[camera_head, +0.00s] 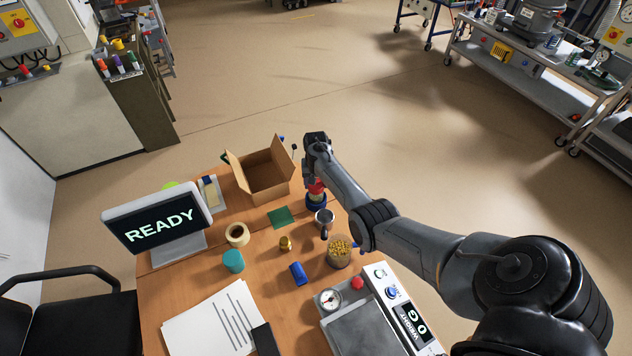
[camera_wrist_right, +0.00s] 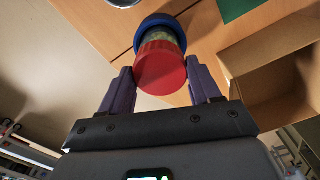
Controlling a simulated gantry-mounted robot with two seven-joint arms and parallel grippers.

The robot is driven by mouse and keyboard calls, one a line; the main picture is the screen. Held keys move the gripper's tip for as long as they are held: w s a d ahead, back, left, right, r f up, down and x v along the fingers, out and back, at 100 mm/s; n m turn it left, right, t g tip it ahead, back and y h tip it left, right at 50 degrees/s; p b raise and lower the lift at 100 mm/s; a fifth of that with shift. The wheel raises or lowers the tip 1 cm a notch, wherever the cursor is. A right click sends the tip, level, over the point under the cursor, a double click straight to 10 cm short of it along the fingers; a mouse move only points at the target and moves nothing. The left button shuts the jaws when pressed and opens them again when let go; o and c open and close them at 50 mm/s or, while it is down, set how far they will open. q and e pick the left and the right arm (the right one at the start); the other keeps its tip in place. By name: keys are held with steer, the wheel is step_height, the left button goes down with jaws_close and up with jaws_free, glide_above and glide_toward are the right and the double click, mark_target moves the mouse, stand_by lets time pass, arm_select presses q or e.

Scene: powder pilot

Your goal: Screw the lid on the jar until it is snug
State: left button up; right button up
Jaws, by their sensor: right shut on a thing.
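The red lid (camera_head: 315,187) is on top of the jar (camera_head: 318,196) near the table's back right edge. The jar stands in a blue ring-shaped base (camera_head: 316,206). In the right wrist view the ridged red lid (camera_wrist_right: 160,70) sits between the fingers of my right gripper (camera_wrist_right: 162,80), with the glass jar (camera_wrist_right: 160,37) and the blue base (camera_wrist_right: 172,22) beyond it. My right gripper is shut on the lid, coming from above. How tightly the lid sits cannot be told. My left gripper is not in view.
An open cardboard box (camera_head: 262,178) stands close left of the jar. A metal scoop (camera_head: 324,218), a container of yellow pieces (camera_head: 340,250), a green mat (camera_head: 280,216) and a scale (camera_head: 360,325) are nearby. A READY screen (camera_head: 158,222) stands at left.

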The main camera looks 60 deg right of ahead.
steer(key=shift+f, duration=0.3)
stand_by(0.4)
steer(key=o, duration=0.6)
steer(key=c, duration=0.4)
steer(key=m, duration=0.3)
steer(key=shift+w+a+m, duration=0.1)
steer(key=shift+m, duration=0.3)
steer(key=m, duration=1.4)
steer(key=shift+f+m, duration=0.15)
steer(key=shift+m, duration=0.25)
